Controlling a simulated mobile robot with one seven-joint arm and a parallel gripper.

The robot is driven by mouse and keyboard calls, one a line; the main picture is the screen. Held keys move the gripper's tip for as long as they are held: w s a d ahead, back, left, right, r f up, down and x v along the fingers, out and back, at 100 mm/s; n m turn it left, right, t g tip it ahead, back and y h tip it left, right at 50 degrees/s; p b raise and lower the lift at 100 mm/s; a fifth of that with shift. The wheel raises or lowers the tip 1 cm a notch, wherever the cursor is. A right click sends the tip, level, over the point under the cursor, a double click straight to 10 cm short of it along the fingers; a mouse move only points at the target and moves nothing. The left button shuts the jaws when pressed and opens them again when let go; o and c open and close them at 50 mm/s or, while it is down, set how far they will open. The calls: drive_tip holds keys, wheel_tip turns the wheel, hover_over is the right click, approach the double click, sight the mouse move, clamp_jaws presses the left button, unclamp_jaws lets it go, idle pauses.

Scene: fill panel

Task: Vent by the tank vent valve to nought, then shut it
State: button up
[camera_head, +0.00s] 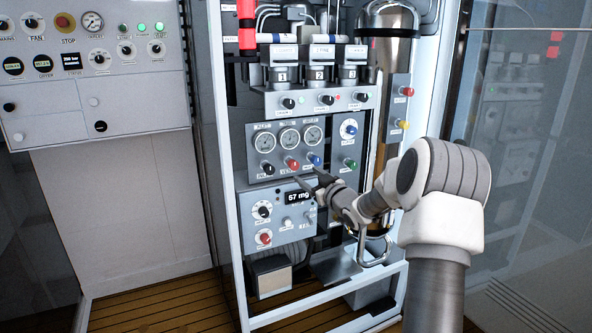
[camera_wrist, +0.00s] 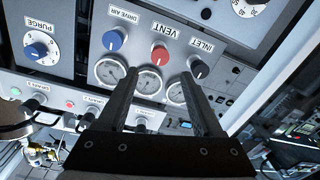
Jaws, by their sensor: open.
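A red knob labelled VENT (camera_wrist: 160,57) sits on the grey gauge panel, between a black INLET knob (camera_wrist: 199,69) and a blue DRIVE AIR knob (camera_wrist: 113,40). In the head view the red knob (camera_head: 293,165) is below the middle gauge (camera_head: 289,139). My gripper (camera_head: 314,179) is open and empty, in front of the panel's lower edge. In the wrist view my gripper (camera_wrist: 159,73) has a finger on each side of the red knob's line of sight; I see no contact. The gauge needles are too small to read.
Other red knobs show on the column at right (camera_head: 407,92) and on the lower box (camera_head: 264,238); their labels are unreadable. That box's display (camera_head: 299,197) reads 67 mg. The white frame's right upright (camera_head: 445,75) stands near my arm.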

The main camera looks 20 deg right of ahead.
sight(295, 166)
drive_tip(key=w, duration=0.5)
drive_tip(key=w+b, duration=0.1)
drive_tip(key=w, duration=0.2)
drive_tip(key=shift+w+a, duration=0.15)
drive_tip(key=shift+a, duration=0.15)
clamp_jaws()
